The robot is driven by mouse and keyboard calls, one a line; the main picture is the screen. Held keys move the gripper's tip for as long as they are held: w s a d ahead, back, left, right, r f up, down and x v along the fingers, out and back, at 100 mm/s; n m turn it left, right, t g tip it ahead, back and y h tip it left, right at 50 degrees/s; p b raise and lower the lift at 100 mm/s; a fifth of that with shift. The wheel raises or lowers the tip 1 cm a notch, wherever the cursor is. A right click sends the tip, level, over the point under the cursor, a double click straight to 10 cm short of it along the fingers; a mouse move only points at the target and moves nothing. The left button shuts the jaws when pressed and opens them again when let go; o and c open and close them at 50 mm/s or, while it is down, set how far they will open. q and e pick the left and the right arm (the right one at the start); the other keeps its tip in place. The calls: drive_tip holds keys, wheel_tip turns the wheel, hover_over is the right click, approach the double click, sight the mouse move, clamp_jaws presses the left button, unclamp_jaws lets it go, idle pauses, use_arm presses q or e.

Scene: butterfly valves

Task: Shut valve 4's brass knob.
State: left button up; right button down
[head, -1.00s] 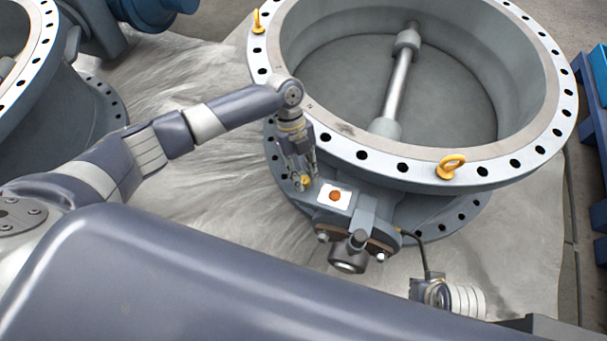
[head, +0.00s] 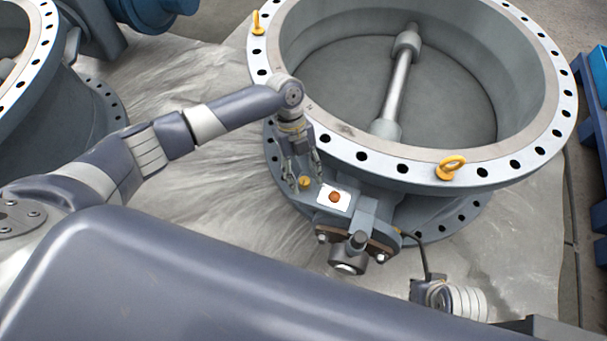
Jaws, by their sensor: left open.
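The large grey butterfly valve (head: 372,158) lies flat with its bore facing up. A small brass knob (head: 304,182) sits on its actuator housing, just left of a white plate (head: 333,197) with an orange-red round button. My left gripper (head: 303,180) points down over the brass knob with its fingers apart, one on each side of it. I cannot tell whether the fingers touch the knob. My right gripper (head: 432,292) shows only in part at the lower right, near the cable from the housing; its fingers are not clear.
Yellow lifting eyes (head: 450,167) stand on the valve's flange. Another valve (head: 30,70) is at the left edge. A blue pallet (head: 592,130) is at the right. Crumpled sheeting (head: 200,90) covers the floor between the valves.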

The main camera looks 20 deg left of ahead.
use_arm(q)
drive_tip(key=v, duration=1.2)
drive_tip(key=shift+f, duration=0.1)
